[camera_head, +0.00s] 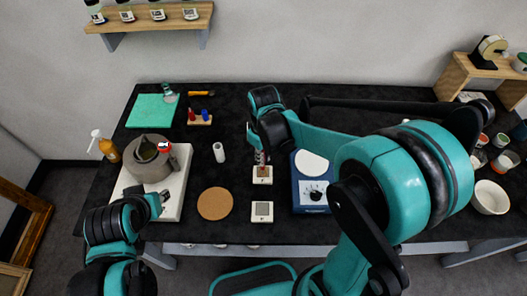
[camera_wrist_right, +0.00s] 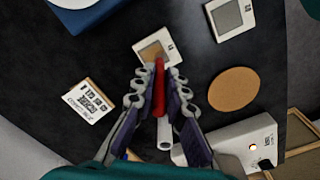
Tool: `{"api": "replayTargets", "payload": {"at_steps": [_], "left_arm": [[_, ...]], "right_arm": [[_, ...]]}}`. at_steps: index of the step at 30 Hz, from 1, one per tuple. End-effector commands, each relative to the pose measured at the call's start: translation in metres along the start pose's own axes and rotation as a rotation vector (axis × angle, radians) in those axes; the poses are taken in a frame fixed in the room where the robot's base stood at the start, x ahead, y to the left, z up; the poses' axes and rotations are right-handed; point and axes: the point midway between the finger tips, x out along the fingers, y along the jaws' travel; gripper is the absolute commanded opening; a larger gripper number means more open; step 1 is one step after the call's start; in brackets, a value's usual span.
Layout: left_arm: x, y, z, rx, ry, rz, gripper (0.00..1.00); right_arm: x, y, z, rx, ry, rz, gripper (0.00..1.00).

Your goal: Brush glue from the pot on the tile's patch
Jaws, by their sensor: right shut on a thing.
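My right gripper (camera_head: 261,152) is shut on a red-handled brush (camera_wrist_right: 158,88), whose handle shows between the fingers in the right wrist view. The brush points down at a small white tile (camera_head: 262,181) with a brownish patch; this tile also shows in the right wrist view (camera_wrist_right: 168,39). The brush tip is over the patch; I cannot tell whether it touches. A second white tile (camera_head: 261,218) with a grey patch lies nearer. A grey pot (camera_head: 150,170) stands on a white hotplate (camera_head: 174,205) at left. My left gripper (camera_head: 160,200) is beside the hotplate's front; its jaws are unclear.
A round cork mat (camera_head: 215,203) lies between hotplate and tiles. A blue device (camera_head: 311,197) is right of the tiles. A green mat (camera_head: 152,110) and a small rack (camera_head: 200,119) are at the back left. A white bowl (camera_head: 490,198) is far right.

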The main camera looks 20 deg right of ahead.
Motion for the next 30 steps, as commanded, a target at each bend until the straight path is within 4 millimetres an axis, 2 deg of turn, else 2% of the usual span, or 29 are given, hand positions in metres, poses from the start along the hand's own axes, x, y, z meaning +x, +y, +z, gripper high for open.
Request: {"api": "replayTargets", "payload": {"at_steps": [5,16,30], "left_arm": [[0.001,0.000,0.000,0.000,0.000,0.000,0.31],[0.004,0.000,0.003,0.000,0.000,0.000,0.31],[0.000,0.000,0.000,0.000,0.000,0.000,0.31]], "right_arm": [[0.001,0.002,-0.001,0.001,0.000,0.000,0.00],[0.002,0.020,-0.018,0.000,0.001,0.000,0.00],[-0.001,-0.001,0.001,0.000,0.000,0.000,0.00]]}}
